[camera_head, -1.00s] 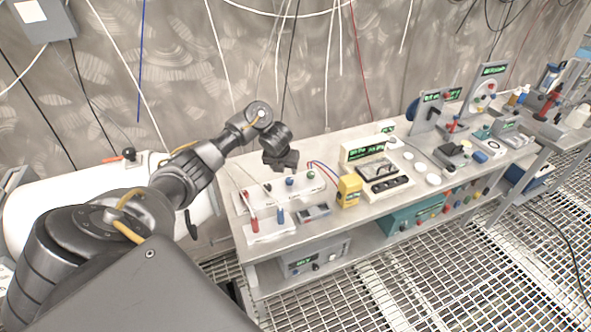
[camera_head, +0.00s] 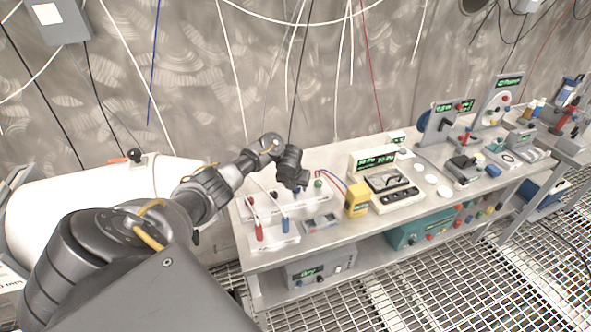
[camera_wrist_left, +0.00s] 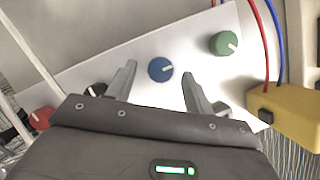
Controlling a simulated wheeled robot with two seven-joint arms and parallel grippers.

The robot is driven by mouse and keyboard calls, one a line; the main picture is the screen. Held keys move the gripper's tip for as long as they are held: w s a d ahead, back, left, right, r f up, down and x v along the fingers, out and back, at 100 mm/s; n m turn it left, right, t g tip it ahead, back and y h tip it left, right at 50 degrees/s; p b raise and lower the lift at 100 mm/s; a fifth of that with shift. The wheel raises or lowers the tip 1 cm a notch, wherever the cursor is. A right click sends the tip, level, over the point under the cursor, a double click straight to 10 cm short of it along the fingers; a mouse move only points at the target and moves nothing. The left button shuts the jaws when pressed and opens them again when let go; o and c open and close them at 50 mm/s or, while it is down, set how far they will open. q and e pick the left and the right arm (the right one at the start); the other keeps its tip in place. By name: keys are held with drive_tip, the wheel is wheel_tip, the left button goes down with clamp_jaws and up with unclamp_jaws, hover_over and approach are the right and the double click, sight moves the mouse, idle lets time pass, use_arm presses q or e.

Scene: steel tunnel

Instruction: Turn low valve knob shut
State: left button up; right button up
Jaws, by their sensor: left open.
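A white panel (camera_wrist_left: 115,65) carries a row of knobs: red (camera_wrist_left: 42,117), black (camera_wrist_left: 95,90), blue (camera_wrist_left: 160,69) and green (camera_wrist_left: 223,43), each with a white pointer mark. No label shows which is the low valve. My left gripper (camera_wrist_left: 159,72) is open, with its fingers on either side of the blue knob and gaps between. Whether the fingertips reach down to the knob's height I cannot tell. In the head view the left gripper (camera_head: 296,183) is over the panel and partly covers it; the green knob (camera_head: 318,183) shows just right of it. My right gripper is out of view.
A yellow block (camera_head: 357,200) with red and blue wires stands right of the panel. In front are a white stand (camera_head: 272,239) with red and blue handles and a grey meter (camera_head: 320,223). A white tank (camera_head: 90,190) lies left of the bench.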

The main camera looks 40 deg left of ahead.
use_arm(q)
drive_tip(key=shift+w+f, duration=0.2)
drive_tip(key=shift+f, duration=0.25)
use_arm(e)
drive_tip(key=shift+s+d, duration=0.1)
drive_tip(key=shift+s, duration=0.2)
use_arm(q)
drive_tip(key=c, duration=1)
drive_tip(key=shift+r, duration=0.1)
